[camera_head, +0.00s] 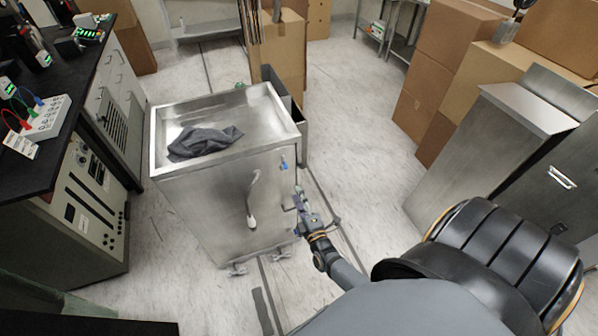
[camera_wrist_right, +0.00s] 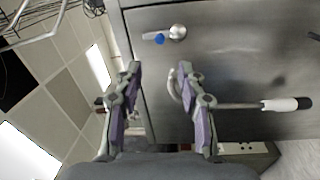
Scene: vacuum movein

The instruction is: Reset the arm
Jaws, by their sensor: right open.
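My right gripper (camera_head: 303,201) is in front of the right side of a metal cart (camera_head: 226,205), low down near its right edge. In the right wrist view the gripper (camera_wrist_right: 158,88) is open, with two purple-grey fingers apart and nothing between them. The cart's metal face (camera_wrist_right: 240,60) fills the right part of that view behind the fingers. I cannot tell whether the fingers touch it. My left gripper is not in view.
A dark cloth (camera_head: 203,142) lies in the cart's top tray. A white-ended handle (camera_head: 252,215) sticks out from the cart. A black bench (camera_head: 60,120) stands left, cardboard boxes (camera_head: 455,50) and a metal cabinet (camera_head: 480,150) right. Floor (camera_head: 355,150) between is clear.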

